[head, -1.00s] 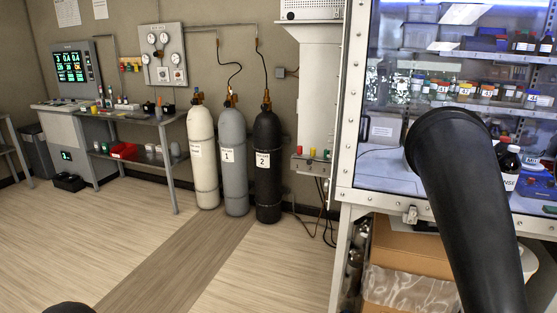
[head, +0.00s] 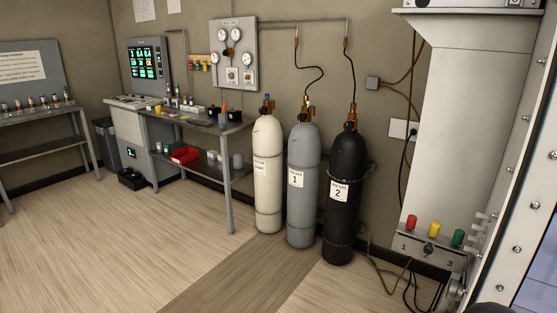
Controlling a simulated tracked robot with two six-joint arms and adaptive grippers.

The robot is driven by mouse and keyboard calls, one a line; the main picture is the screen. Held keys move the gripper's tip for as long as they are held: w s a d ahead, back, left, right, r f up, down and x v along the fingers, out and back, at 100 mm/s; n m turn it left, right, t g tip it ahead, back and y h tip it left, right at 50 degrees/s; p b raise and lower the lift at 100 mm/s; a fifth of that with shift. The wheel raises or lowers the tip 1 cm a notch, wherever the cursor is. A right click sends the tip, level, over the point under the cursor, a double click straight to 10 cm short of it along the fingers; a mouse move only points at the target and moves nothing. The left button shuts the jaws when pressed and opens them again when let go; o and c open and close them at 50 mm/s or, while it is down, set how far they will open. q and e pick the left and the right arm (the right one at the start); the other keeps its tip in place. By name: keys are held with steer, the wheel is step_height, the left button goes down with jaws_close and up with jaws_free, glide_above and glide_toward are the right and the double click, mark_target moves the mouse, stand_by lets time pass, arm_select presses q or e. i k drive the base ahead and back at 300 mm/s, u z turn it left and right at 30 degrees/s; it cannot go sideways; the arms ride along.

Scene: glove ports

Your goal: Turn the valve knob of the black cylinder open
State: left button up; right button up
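The black cylinder (head: 345,200) stands upright at the right end of a row of three, with a white label marked 2. Its valve (head: 351,118) is a small brass fitting on top, with a dark line rising from it to the wall. Whether the knob is open or closed is too small to tell. The grey cylinder (head: 303,208), labelled 1, and the cream cylinder (head: 268,190) stand beside it on the left. Neither of my grippers shows in the head view.
The wood-look floor (head: 200,260) is clear in front of the cylinders. A steel table (head: 231,180) stands left of them. At the right are a manifold with coloured knobs (head: 431,247), hanging cables and a white framed cabinet edge (head: 520,190).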

mark_target(347, 126)
steer(key=u, duration=0.05)
steer(key=i, duration=3.5)
steer(key=z, duration=0.25)
